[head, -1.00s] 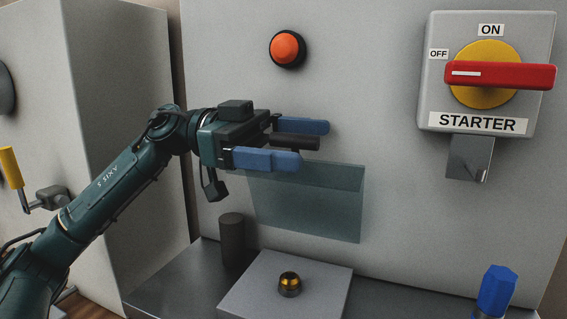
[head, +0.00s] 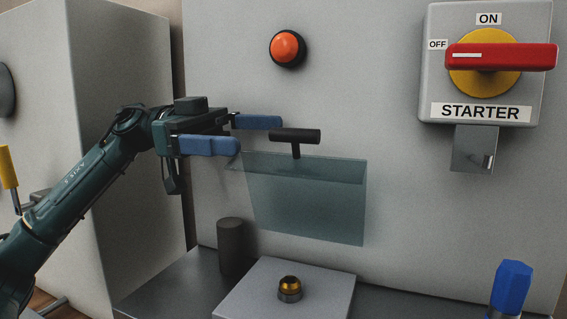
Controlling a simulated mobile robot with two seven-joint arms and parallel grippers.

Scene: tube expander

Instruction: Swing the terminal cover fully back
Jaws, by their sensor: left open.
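The terminal cover (head: 308,205) is a see-through teal panel in the middle of the head view, in front of the grey cabinet face. A black T-shaped handle (head: 295,137) stands up at its upper edge. My left gripper (head: 260,134) is open and empty, its two blue fingers pointing right. My right gripper is not in view.
An orange button (head: 287,47) is above on the cabinet. A starter box (head: 434,75) with a red lever (head: 500,57) is at upper right. Below are a dark cylinder (head: 231,247), a grey block (head: 325,291) with a brass fitting (head: 289,289), and a blue-capped object (head: 511,287).

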